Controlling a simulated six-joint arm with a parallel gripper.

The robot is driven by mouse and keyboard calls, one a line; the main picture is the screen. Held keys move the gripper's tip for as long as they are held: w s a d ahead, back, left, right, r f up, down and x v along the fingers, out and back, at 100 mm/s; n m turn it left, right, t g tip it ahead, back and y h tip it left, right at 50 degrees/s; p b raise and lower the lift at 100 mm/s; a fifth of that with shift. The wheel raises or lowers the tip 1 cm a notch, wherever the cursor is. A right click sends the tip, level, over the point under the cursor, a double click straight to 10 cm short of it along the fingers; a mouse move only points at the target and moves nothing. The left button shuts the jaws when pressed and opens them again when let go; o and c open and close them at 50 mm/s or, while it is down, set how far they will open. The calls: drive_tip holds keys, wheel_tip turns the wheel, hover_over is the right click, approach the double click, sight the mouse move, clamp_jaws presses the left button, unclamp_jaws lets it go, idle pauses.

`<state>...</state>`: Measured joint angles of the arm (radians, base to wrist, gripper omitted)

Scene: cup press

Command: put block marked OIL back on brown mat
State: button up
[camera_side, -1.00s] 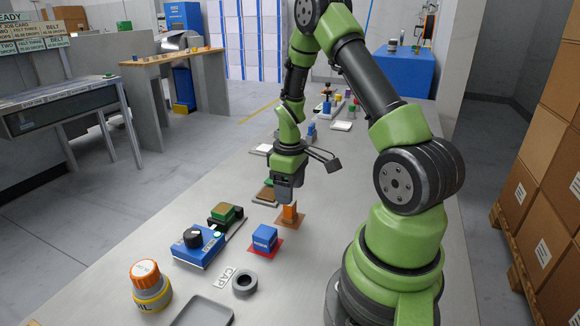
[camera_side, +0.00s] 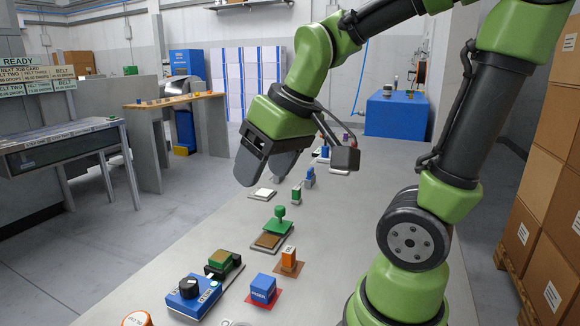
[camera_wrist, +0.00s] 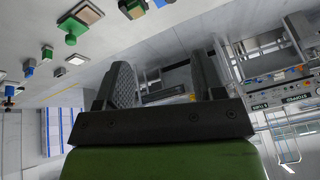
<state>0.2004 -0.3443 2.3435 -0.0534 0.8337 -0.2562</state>
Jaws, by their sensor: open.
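The orange block (camera_side: 289,257), with light lettering on its top too small to read surely, stands upright on the brown mat (camera_side: 286,270) in the side view. The mat's edges show around the block's foot. My gripper (camera_side: 265,172) is raised high above the table, behind and to the left of the block, apart from it. Its two fingers are spread, with nothing between them; they also show empty in the wrist view (camera_wrist: 165,82). The block and mat cannot be made out in the wrist view.
A blue block (camera_side: 263,288) on a red mat stands in front of the orange block. A blue device with a black knob (camera_side: 193,292) and a green-topped holder (camera_side: 222,260) are to the left. A green stamp (camera_side: 280,218) stands behind, near a brown pad (camera_side: 268,241).

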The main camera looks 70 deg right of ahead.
drive_tip(key=s+a+r+m+t+y, duration=0.1)
drive_tip(key=s+a+r+t, duration=0.1)
drive_tip(key=s+a, duration=0.3)
drive_tip(key=shift+s+y, duration=0.3)
drive_tip(key=shift+y, duration=0.1)
drive_tip(key=shift+r, duration=0.1)
idle(1.6)
